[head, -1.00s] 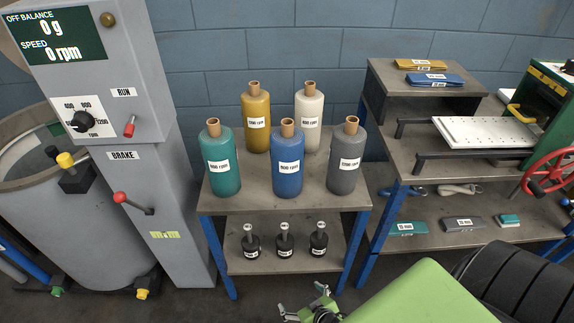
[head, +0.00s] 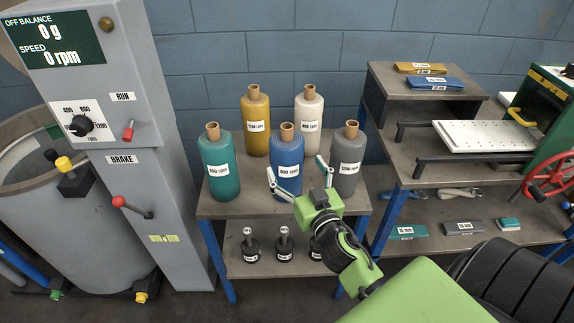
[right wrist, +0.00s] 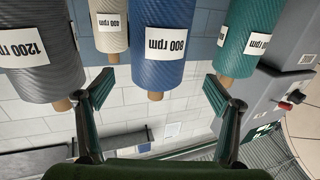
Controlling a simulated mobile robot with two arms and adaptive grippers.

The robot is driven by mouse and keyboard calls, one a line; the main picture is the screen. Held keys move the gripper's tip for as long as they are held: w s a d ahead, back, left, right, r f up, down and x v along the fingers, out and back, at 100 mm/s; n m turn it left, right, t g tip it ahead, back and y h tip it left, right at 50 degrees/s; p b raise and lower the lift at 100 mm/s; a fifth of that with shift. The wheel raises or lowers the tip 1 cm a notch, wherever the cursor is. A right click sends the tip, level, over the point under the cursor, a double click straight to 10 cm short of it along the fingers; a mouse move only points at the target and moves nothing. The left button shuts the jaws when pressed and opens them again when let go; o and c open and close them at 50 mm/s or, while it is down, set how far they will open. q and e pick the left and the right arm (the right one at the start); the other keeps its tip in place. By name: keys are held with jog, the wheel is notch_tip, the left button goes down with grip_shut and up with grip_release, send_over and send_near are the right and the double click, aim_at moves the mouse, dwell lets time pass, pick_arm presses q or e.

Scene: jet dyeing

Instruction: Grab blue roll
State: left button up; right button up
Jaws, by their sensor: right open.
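The blue roll (head: 287,150), with a brown core on top and an "800 rpm" label, stands upright at the front middle of the small table (head: 262,204). In the right wrist view, which looks upside down, the blue roll (right wrist: 161,40) shows between and beyond the two spread fingers (right wrist: 155,93), with nothing held. My left gripper is not in view.
A teal roll (head: 219,165) stands left of the blue one and a grey roll (head: 347,165) right. Yellow (head: 255,125) and white (head: 308,128) rolls stand behind. Black weights (head: 284,247) sit on the lower shelf. A grey machine (head: 120,130) stands at left, shelving (head: 400,170) at right.

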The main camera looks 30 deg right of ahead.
jog(key=x, duration=0.6)
jog(key=p+x, duration=0.1)
jog(key=x, duration=0.1)
jog(key=shift+d+f, duration=0.15)
jog(key=shift+f, duration=0.25)
jog(key=c, duration=1.8)
jog(key=shift+r, duration=0.1)
jog(key=c, duration=0.3)
